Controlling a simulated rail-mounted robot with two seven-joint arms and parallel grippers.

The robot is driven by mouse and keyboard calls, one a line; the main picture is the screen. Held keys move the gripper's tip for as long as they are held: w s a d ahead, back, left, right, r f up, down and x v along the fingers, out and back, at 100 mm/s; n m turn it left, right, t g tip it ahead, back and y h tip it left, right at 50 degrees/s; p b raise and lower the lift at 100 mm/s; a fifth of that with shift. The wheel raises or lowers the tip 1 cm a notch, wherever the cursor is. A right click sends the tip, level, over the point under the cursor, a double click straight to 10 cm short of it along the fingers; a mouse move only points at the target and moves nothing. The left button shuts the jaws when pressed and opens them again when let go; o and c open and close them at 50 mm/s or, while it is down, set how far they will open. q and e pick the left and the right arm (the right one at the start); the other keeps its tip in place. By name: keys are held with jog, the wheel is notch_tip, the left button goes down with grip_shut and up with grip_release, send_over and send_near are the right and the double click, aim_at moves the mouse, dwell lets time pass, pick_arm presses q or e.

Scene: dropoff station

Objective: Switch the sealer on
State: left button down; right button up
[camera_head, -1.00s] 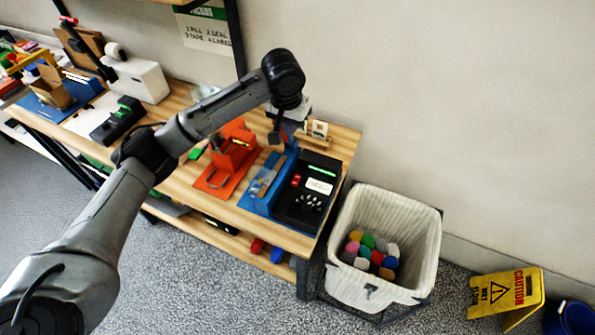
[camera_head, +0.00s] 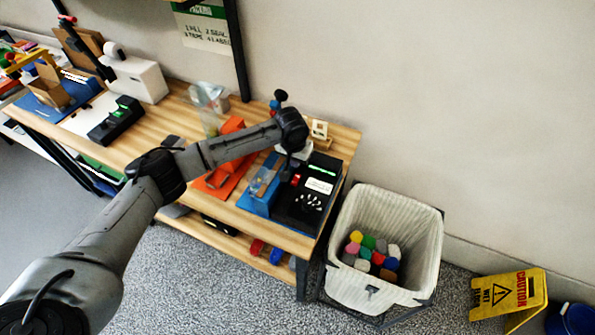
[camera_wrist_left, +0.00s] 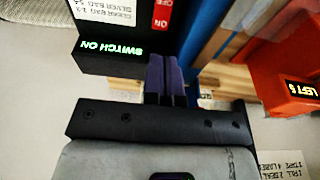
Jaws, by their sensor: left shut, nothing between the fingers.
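The sealer (camera_head: 306,211) is a black box with a blue part (camera_head: 258,203) on its left, at the right end of the bench. Its red switch (camera_head: 295,179) also shows in the left wrist view (camera_wrist_left: 163,14), with white ON and OFF lettering. A green display there (camera_wrist_left: 111,48) reads SWITCH ON. My left gripper (camera_head: 287,173) is shut and empty, over the sealer's rear by the switch. Its purple fingers (camera_wrist_left: 165,76) point at the switch in the left wrist view; whether they touch it I cannot tell. My right gripper is out of view.
An orange device (camera_head: 222,180) stands left of the sealer, partly behind my left arm. A lined bin (camera_head: 425,235) with several coloured pieces stands right of the bench. A yellow caution sign (camera_head: 508,293) is on the floor. A black device (camera_head: 117,120) sits farther left.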

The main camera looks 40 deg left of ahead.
aim_at(297, 175)
pick_arm(q)
jog(key=f, duration=0.4)
jog(key=w+f, duration=0.1)
jog(key=f, duration=0.1)
jog(key=shift+a+f+b, duration=0.1)
jog(key=shift+f+b, duration=0.15)
jog(key=shift+b, duration=0.1)
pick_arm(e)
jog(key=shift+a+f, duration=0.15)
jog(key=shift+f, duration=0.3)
pick_arm(q)
jog(key=shift+a, duration=0.1)
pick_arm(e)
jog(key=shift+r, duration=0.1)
